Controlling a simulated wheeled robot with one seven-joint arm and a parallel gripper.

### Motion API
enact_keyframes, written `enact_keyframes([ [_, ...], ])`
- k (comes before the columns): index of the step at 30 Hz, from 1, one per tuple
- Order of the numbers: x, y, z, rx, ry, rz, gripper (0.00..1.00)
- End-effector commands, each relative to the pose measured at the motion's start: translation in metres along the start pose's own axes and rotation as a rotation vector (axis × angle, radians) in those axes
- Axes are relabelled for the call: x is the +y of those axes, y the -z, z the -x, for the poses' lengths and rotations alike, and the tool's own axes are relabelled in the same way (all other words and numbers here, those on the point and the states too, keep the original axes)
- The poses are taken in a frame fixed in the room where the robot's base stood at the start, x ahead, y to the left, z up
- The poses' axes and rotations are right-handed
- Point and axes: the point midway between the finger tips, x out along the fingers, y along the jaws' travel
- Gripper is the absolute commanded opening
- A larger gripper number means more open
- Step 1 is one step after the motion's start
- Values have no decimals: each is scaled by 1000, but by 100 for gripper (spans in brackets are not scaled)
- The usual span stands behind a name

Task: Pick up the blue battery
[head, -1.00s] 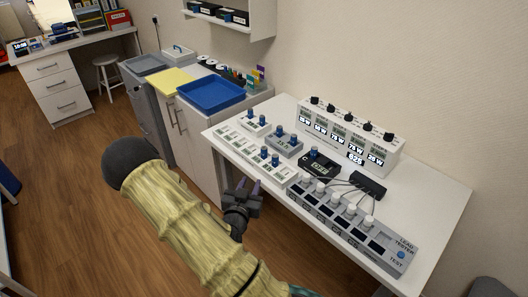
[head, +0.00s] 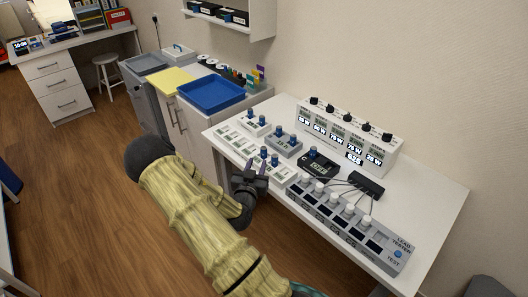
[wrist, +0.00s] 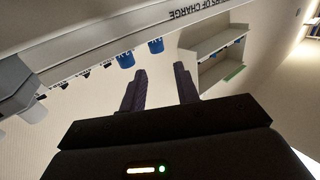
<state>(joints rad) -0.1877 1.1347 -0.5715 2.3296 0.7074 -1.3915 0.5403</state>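Several blue batteries stand upright in small holders on the white table; one pair, a nearer battery (head: 264,153) and its neighbour (head: 275,160), is closest to my gripper. Others stand in the white holder (head: 253,114), in the grey holder (head: 279,132) and at the black device (head: 314,152). Which one the task means, I cannot tell. My gripper (head: 257,169) is at the table's front edge, just in front of the near pair. In the wrist view its fingers (wrist: 160,88) are apart with nothing between them; two blue cylinders (wrist: 125,60) (wrist: 155,45) show beyond, left of the fingers.
A blue tray (head: 211,93) is on the cabinet at left.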

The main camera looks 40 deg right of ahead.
Motion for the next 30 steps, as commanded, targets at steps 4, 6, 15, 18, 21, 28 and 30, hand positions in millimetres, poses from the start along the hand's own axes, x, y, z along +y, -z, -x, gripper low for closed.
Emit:
enact_keyframes([
  [4, 2, 2, -28, 3, -4, -1, 31],
  [6, 2, 1, -37, 2, -3, -1, 31],
  [15, 2, 0, -44, 0, -2, 0, 31],
  [18, 2, 0, -44, 0, -2, 0, 31],
  [21, 2, 0, -49, 0, -3, 0, 31],
  [28, 5, -1, -81, 1, -2, 0, 31],
  [30, 5, -1, -89, 1, -3, 0, 31],
])
